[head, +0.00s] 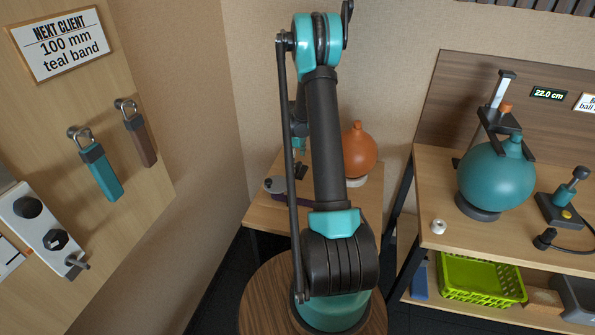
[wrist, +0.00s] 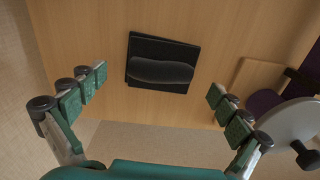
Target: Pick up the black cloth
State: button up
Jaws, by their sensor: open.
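The black cloth (wrist: 163,50) lies folded in a flat, roughly square stack on a light wooden surface in the wrist view. A thick rounded fold (wrist: 160,71) runs across its near side. My gripper (wrist: 158,82) is open, with one green-padded finger on the left and one on the right. The cloth shows between and beyond the fingertips, with nothing held. How high the fingers are above it I cannot tell. In the head view my arm hides most of the gripper, and a small dark patch beside the arm may be the cloth.
A small wooden table (head: 262,217) carries an orange ball (head: 359,152) and a purple-and-grey item (wrist: 284,113), which is close to my right finger in the wrist view. A wall stands to the left. A bench (head: 440,238) with a teal ball (head: 497,178) stands to the right.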

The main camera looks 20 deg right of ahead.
aim_at(301, 169)
jog(key=shift+f, duration=1.25)
jog(key=c, duration=1.2)
